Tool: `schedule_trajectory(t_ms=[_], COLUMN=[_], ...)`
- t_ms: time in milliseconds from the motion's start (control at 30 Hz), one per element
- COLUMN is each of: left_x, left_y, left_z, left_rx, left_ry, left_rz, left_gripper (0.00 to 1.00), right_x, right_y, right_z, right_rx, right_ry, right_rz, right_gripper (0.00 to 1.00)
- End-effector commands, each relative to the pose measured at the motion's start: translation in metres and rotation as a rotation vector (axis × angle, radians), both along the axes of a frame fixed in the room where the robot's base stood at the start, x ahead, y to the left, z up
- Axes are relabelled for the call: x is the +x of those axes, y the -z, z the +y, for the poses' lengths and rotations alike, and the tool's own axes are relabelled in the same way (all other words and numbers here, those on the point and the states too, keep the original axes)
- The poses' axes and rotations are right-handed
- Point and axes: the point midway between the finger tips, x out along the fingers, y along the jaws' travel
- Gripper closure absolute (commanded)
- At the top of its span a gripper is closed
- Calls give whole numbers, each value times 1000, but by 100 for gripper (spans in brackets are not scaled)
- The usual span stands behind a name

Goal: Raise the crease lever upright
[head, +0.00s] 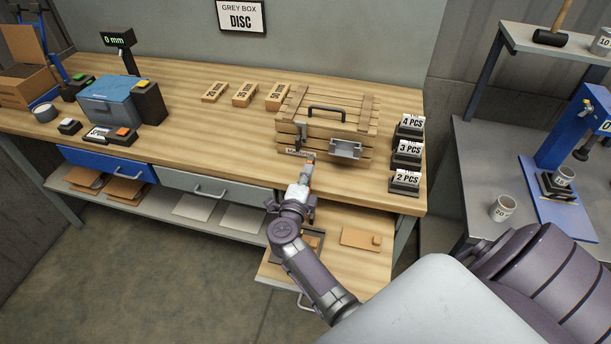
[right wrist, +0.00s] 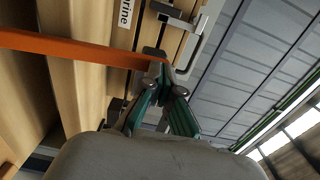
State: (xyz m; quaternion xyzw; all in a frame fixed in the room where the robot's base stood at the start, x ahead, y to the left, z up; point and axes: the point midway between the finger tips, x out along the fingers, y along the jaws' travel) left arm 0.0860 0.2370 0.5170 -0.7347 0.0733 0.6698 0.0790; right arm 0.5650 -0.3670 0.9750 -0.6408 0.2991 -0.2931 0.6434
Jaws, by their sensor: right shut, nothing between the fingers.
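An orange bar (right wrist: 75,46) crosses the upper left of the right wrist view and ends at the fingertips of my right gripper (right wrist: 158,76). It may be the crease lever; I cannot tell for sure, nor whether the fingers touch it. In the head view my right gripper (head: 309,166) is shut and empty, just in front of the wooden crate (head: 327,115) at the worktable's front edge. A small label (head: 299,153) and metal fittings (head: 345,148) are on the crate's front, close to the fingertips. My left gripper is not in view.
An open drawer (head: 361,263) juts out below my right arm. Number blocks (head: 405,180) stand right of the crate, wooden blocks (head: 244,94) left of it. A blue box (head: 108,100) is at the left, a blue press (head: 570,135) on the right-hand bench. The front middle of the worktable is clear.

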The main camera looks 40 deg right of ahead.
Motion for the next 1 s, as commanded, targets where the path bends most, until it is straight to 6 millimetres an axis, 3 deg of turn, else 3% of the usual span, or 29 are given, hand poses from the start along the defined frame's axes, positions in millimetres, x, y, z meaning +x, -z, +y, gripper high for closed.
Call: schedule_trajectory(t_ms=[267,700,1000], left_x=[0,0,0], left_y=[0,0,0], left_z=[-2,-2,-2], left_rx=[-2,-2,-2], left_ry=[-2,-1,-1], left_rz=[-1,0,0], left_gripper=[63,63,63], right_x=[-3,-44,-48], right_y=[1,0,-2], right_z=[4,52,58], right_rx=[1,2,-8], right_ry=[-1,-1,-11], right_rz=[1,1,-2], right_gripper=[100,100,100])
